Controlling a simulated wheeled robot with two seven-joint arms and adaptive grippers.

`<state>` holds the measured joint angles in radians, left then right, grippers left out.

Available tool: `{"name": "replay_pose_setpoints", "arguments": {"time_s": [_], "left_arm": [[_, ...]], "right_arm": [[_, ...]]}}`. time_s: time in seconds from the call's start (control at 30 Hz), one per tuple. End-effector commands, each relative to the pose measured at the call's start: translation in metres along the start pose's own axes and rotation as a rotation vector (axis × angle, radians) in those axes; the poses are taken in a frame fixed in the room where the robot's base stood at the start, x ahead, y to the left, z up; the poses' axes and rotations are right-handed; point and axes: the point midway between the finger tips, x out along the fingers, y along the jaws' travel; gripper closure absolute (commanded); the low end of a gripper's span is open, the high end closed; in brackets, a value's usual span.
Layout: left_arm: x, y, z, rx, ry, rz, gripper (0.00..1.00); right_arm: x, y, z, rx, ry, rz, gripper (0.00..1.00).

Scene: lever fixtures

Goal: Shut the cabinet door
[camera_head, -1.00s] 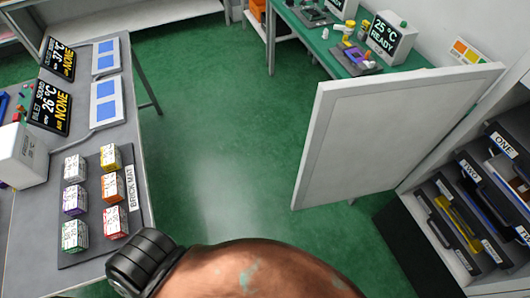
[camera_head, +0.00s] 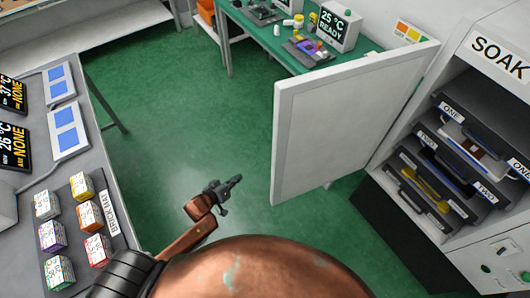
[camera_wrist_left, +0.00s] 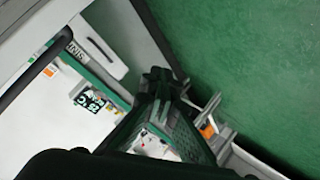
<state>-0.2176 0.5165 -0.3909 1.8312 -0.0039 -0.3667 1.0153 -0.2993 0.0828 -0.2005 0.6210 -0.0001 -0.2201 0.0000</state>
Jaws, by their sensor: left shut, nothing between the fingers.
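The white cabinet door (camera_head: 345,120) stands wide open in the head view, swung out to the left of the cabinet (camera_head: 490,95). The cabinet, labelled SOAK, shows its open front with dark trays inside. My left gripper (camera_head: 236,180) is shut and empty, over the green floor to the left of the door's free edge. A gap shows between it and the door in the picture. In the left wrist view the dark fingers (camera_wrist_left: 160,78) show near the middle. My right gripper is not in view.
A grey table (camera_head: 90,105) with a brick mat (camera_head: 113,240) and several labelled bricks stands at left. A green-topped bench (camera_head: 245,22) with devices stands behind the door. The green floor (camera_head: 170,110) between table and door is clear.

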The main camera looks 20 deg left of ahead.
Motion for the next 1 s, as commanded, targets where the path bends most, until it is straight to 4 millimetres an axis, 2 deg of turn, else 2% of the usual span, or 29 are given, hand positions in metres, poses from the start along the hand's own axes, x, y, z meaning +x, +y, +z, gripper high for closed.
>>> {"name": "replay_pose_setpoints", "arguments": {"time_s": [0.03,0.1,0.3,0.43,0.5,0.7,0.8,0.9,1.0], "left_arm": [[0.002,0.013,-0.014,-0.022,0.017,0.046,1.00],[0.005,0.029,-0.029,-0.070,0.035,0.120,1.00],[0.009,0.063,-0.065,-0.220,0.032,0.347,1.00],[0.000,0.082,-0.091,-0.343,-0.039,0.523,1.00],[-0.011,0.090,-0.107,-0.419,-0.110,0.619,1.00],[-0.050,0.098,-0.142,-0.599,-0.351,0.791,1.00],[-0.064,0.098,-0.151,-0.651,-0.433,0.822,1.00],[-0.071,0.099,-0.155,-0.676,-0.475,0.837,1.00],[-0.069,0.105,-0.155,-0.685,-0.486,0.842,1.00]], "right_arm": [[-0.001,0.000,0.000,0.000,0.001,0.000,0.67],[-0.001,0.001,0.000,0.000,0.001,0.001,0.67],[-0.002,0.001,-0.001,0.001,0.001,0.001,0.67],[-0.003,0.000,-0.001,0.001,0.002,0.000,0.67],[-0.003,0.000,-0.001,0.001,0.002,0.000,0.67],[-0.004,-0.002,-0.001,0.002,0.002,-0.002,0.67],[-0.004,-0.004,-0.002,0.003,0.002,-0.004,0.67],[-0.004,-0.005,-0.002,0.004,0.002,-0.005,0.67],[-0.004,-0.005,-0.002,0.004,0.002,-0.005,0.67]]}}
